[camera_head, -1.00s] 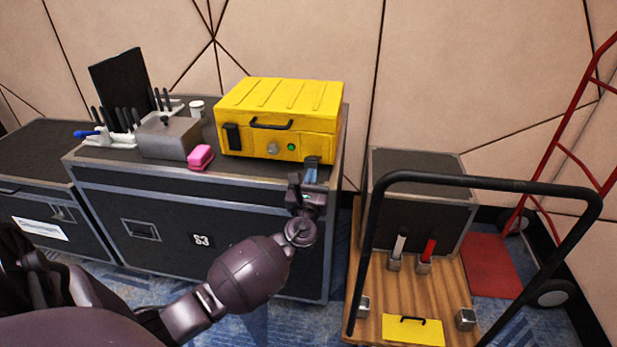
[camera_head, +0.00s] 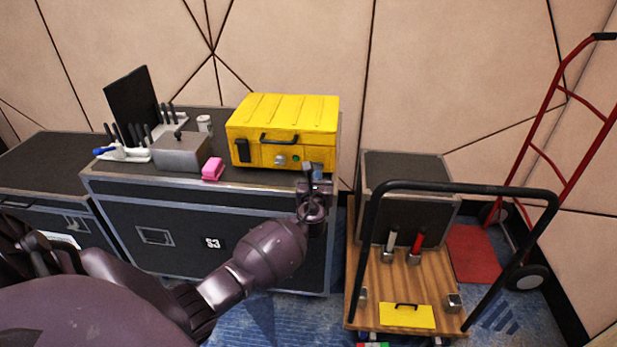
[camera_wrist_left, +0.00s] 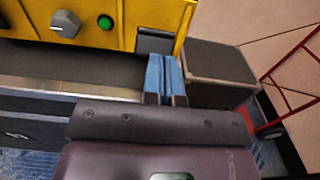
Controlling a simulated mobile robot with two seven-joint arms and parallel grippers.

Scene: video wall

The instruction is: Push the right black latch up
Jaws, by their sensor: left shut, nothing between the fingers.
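The yellow case (camera_head: 285,115) stands shut on top of a black flight case. Its left black latch (camera_head: 242,151) is in plain view in the head view. The right black latch (camera_wrist_left: 155,42) shows in the left wrist view at the case's lower right front edge. In the head view it is mostly hidden by my gripper. My left gripper (camera_head: 317,173) is shut and empty at that corner. Its blue fingertips (camera_wrist_left: 165,62) lie just below and slightly right of the latch in the wrist view. I cannot tell whether they touch it. My right gripper is out of view.
The flight case's top edge (camera_wrist_left: 60,87) runs just under the yellow case. A pink block (camera_head: 212,169), a grey tool box (camera_head: 181,153) and several tools stand to the left. A cart with a black handle (camera_head: 460,188) and a red hand truck (camera_head: 548,160) stand right.

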